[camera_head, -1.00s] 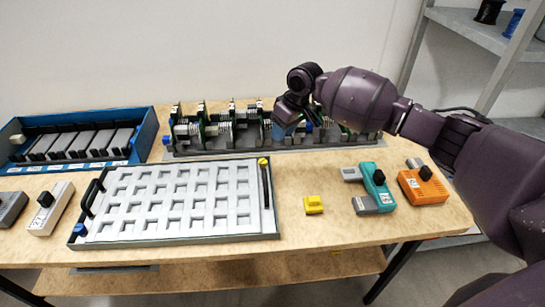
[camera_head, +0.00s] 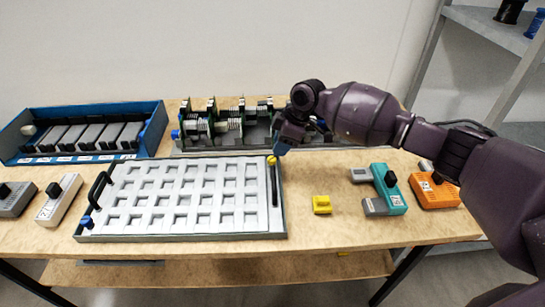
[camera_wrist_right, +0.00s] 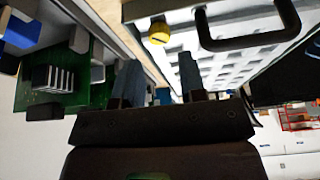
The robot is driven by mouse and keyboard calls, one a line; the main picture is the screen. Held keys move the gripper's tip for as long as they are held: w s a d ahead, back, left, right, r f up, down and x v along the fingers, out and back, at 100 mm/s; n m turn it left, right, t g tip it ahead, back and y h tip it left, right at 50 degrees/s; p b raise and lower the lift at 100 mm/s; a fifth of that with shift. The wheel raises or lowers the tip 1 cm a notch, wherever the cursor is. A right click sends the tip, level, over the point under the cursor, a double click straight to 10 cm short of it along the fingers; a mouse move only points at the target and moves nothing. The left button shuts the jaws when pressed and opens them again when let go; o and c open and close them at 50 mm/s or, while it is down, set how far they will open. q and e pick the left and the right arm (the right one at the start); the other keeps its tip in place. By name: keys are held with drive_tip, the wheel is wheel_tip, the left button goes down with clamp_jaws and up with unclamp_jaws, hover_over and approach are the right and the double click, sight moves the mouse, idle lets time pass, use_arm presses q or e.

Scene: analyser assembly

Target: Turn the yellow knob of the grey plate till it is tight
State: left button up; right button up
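The grey plate (camera_head: 180,237) with its grid of square recesses lies on the wooden table. The yellow knob (camera_head: 271,160) sits at the plate's far right corner. My right gripper (camera_head: 282,149) is just behind and to the right of the knob in the head view. In the right wrist view, my right gripper (camera_wrist_right: 159,68) shows two separated fingers with nothing between them. The yellow knob (camera_wrist_right: 158,33) stands a little beyond the fingertips, roughly in line with the gap, apart from both fingers. My left gripper is not in view.
A black handle (camera_head: 275,187) is beside the knob. Green circuit boards (camera_head: 213,122) stand in a row behind the plate, close to my right gripper. A yellow block (camera_head: 321,205), a teal device (camera_head: 390,188) and an orange device (camera_head: 436,192) lie to the right. A blue crate (camera_head: 155,130) is at back left.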

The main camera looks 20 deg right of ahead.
sight(272, 158)
drive_tip(key=b+x, duration=0.1)
drive_tip(key=x, duration=0.4)
drive_tip(key=shift+a+f, duration=0.15)
drive_tip(key=shift+f, duration=0.15)
drive_tip(key=c, duration=0.7)
drive_tip(key=shift+o, duration=0.2)
drive_tip(key=shift+r+m+p, duration=0.25)
drive_tip(key=shift+m+p, duration=0.15)
drive_tip(key=shift+p, duration=0.25)
drive_tip(key=shift+f+m+t, duration=0.2)
drive_tip(key=shift+m+t, duration=0.1)
drive_tip(key=o, duration=0.7)
drive_tip(key=shift+c, duration=0.2)
